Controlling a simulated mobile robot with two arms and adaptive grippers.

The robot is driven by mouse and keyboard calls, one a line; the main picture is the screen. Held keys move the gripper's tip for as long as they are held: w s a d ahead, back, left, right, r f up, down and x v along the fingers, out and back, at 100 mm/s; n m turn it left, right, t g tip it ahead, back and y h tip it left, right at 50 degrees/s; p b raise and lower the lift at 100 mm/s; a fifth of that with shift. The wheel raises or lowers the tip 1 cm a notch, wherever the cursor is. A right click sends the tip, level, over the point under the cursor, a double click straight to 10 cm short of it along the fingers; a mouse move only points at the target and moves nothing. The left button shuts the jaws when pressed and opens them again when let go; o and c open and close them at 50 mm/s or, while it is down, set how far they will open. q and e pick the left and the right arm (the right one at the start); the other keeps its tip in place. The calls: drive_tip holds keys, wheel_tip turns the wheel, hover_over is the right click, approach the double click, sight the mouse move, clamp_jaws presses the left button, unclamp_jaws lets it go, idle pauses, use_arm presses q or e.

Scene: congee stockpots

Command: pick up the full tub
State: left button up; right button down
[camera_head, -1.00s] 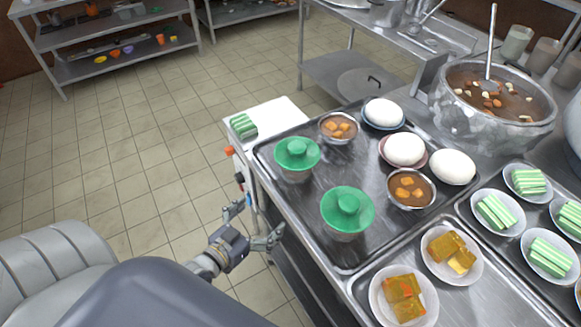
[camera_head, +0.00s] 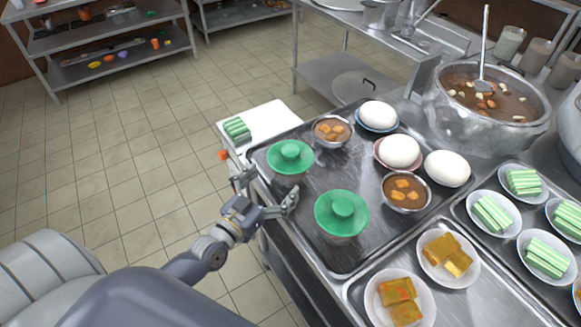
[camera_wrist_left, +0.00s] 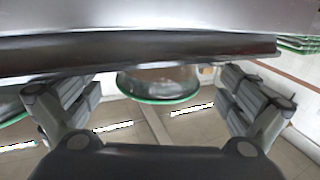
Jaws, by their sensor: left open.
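Two tubs with green lids stand on the metal tray (camera_head: 325,262). The far tub (camera_head: 290,159) is near the tray's left edge, and the near tub (camera_head: 341,214) is closer to me. The lids hide most of what is inside, so I cannot tell from the head view which is full. My left gripper (camera_head: 267,191) is open at the tray's left edge, just short of the far tub. In the left wrist view, a glassy tub with a green rim (camera_wrist_left: 160,84) shows between the spread fingers, not touching them.
Bowls of brown soup (camera_head: 407,191) and white domed items (camera_head: 447,168) share the tray. Plates of orange pieces (camera_head: 400,300) and green striped cakes (camera_head: 492,214) lie right. A big stockpot (camera_head: 487,110) stands behind. A white board (camera_head: 268,121) lies beyond the tray.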

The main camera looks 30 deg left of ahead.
sight(291, 166)
use_arm(q)
drive_tip(key=shift+w+d, duration=0.2)
drive_tip(key=shift+w, duration=1.05)
drive_tip(key=shift+w+d, duration=0.15)
drive_tip(key=shift+w, duration=1.05)
drive_tip(key=shift+c, duration=0.6)
drive_tip(key=c, duration=0.9)
drive_tip(key=shift+r, duration=0.1)
drive_tip(key=shift+c, duration=0.3)
